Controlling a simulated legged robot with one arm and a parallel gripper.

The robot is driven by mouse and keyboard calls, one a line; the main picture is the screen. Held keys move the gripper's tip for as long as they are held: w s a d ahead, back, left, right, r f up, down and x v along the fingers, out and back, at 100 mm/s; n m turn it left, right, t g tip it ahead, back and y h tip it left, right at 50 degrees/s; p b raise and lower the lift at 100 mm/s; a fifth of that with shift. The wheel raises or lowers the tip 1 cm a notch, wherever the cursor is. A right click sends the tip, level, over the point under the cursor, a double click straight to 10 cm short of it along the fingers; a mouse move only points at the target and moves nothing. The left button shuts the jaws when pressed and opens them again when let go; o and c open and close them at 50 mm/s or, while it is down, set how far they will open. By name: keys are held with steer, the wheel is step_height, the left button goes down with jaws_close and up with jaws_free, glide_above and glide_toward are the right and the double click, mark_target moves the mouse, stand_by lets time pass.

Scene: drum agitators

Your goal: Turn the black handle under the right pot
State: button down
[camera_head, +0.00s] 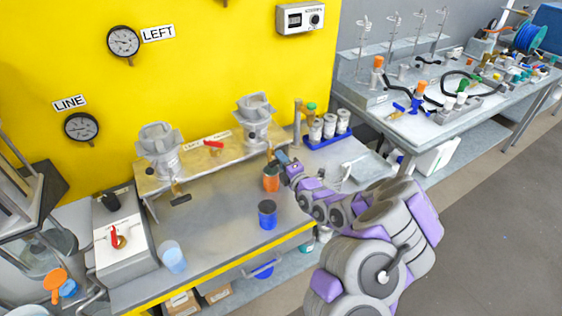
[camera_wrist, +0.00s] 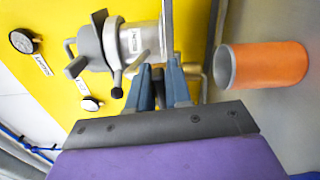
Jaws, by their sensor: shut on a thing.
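The right pot (camera_head: 255,120) is a grey metal vessel at the right end of the raised shelf against the yellow wall. It also shows, turned on its side, in the wrist view (camera_wrist: 105,45). My gripper (camera_head: 281,158) is just below and to the right of this pot, at the shelf's front edge. Its blue-grey fingers (camera_wrist: 160,80) are shut on the black handle, which is mostly hidden between them. The left pot (camera_head: 160,150) has its own black handle (camera_head: 181,199) hanging below it, apart from my gripper.
An orange cup (camera_head: 271,181) stands just below my gripper and shows large in the wrist view (camera_wrist: 270,65). A blue cup (camera_head: 267,214) stands nearer on the bench. A blue rack with white bottles (camera_head: 330,128) is to the right. The bench's middle is clear.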

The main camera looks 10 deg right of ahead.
steer(key=shift+d+f+m, duration=0.15)
steer(key=shift+m, duration=0.45)
steer(key=c, duration=1.1)
jaws_free()
steer(key=shift+w+f, duration=0.1)
steer(key=shift+c, duration=0.2)
steer(key=shift+d, duration=0.1)
steer(key=p+v, duration=0.5)
steer(key=v, duration=1.2)
